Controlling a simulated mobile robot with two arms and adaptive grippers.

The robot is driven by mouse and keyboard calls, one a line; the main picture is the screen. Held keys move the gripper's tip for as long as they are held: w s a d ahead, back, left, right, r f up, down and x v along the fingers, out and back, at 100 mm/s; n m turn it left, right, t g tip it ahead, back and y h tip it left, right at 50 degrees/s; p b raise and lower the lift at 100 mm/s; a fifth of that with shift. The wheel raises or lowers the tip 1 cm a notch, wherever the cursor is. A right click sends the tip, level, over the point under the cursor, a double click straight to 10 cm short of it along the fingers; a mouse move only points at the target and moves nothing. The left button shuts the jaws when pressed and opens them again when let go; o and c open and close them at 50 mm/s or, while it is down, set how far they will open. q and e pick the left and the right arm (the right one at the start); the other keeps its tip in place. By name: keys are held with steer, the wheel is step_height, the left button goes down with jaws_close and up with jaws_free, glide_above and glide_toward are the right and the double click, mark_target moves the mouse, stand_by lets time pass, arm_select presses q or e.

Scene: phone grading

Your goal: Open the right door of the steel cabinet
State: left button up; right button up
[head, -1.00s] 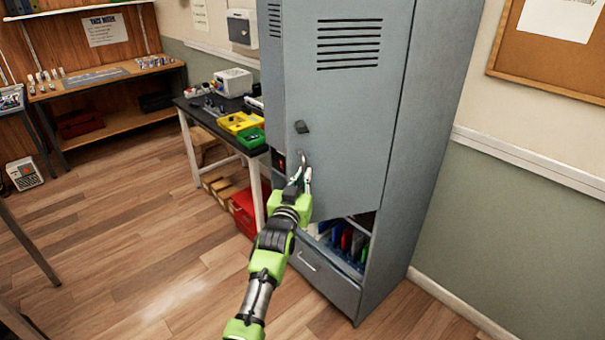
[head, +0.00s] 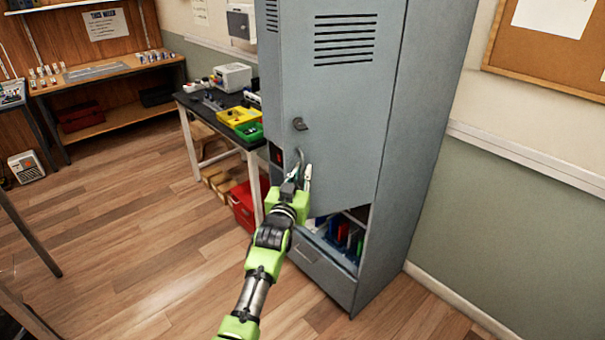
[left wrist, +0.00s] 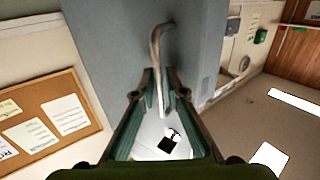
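The steel cabinet (head: 415,150) is grey and stands right of centre in the head view. Its right door (head: 350,110) has vent slots, a small dark latch (head: 300,124) and a curved metal handle (head: 299,158). The door stands ajar, swung out, with the inside showing below its bottom edge and along its left side. My left gripper (head: 299,180) is at the handle. In the left wrist view the handle (left wrist: 155,48) runs between my left fingertips (left wrist: 160,76), which are closed in around it. My right gripper is not in view.
A drawer (head: 322,272) and upright coloured folders (head: 348,238) show in the cabinet's lower part. Left of it stands a dark table (head: 205,112) with yellow and green trays, and a red box (head: 243,208) below. The wooden floor in front of the cabinet is clear.

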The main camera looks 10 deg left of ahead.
arm_select(q)
steer(key=shift+s, duration=0.15)
steer(key=s, duration=1.1)
steer(key=shift+s+a, duration=0.15)
steer(key=shift+s, duration=0.25)
